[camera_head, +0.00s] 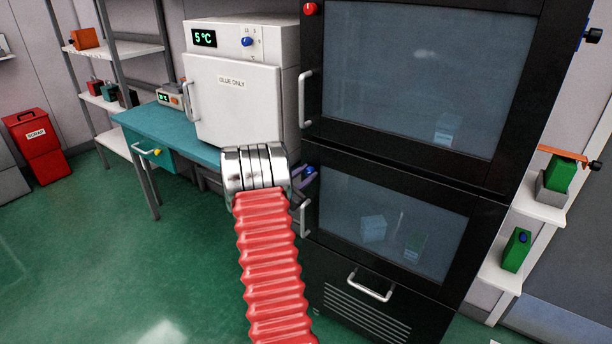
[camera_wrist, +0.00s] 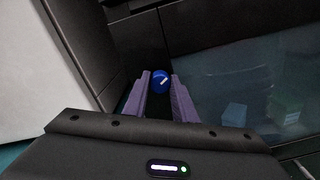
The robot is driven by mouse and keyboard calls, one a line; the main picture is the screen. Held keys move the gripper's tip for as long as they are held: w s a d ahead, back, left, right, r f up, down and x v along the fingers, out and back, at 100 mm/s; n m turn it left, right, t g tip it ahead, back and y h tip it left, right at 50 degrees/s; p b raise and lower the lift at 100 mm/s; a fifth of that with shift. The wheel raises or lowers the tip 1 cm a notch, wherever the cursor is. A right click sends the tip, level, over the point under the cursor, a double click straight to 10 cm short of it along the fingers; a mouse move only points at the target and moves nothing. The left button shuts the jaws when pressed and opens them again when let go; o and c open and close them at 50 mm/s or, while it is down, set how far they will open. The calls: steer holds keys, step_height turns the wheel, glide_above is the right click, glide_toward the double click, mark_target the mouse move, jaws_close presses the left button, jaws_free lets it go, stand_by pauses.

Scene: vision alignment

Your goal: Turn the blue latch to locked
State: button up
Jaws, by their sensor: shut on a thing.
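The blue latch (camera_wrist: 160,81) is a small round knob with a white diagonal mark, on the black frame of the cabinet's lower door. In the wrist view it sits between the tips of my gripper's two purple-grey fingers, which are shut on it. In the head view my gripper (camera_head: 301,183) reaches the left edge of the lower door, where a bit of the blue latch (camera_head: 311,171) shows. My red bellows arm and its metal rings hide part of the gripper there.
The black cabinet (camera_head: 420,175) has two glass doors with bar handles; the lower door's handle (camera_head: 304,218) is close below my gripper. A white "GLUE ONLY" unit (camera_head: 235,100) stands left on a teal bench (camera_head: 180,137). Shelves with green boxes (camera_head: 516,250) are at right. The green floor at left is clear.

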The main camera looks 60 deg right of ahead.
steer(key=n, duration=0.5)
steer(key=shift+f+n, duration=0.15)
steer(key=shift+n, duration=0.15)
steer(key=n, duration=0.6)
steer(key=shift+w, duration=0.1)
steer(key=o, duration=1)
steer(key=shift+o, duration=0.2)
steer(key=shift+a, duration=0.1)
steer(key=w+a, duration=0.2)
steer(key=a, duration=1.1)
steer(key=shift+a, duration=0.2)
steer(key=shift+w, duration=0.1)
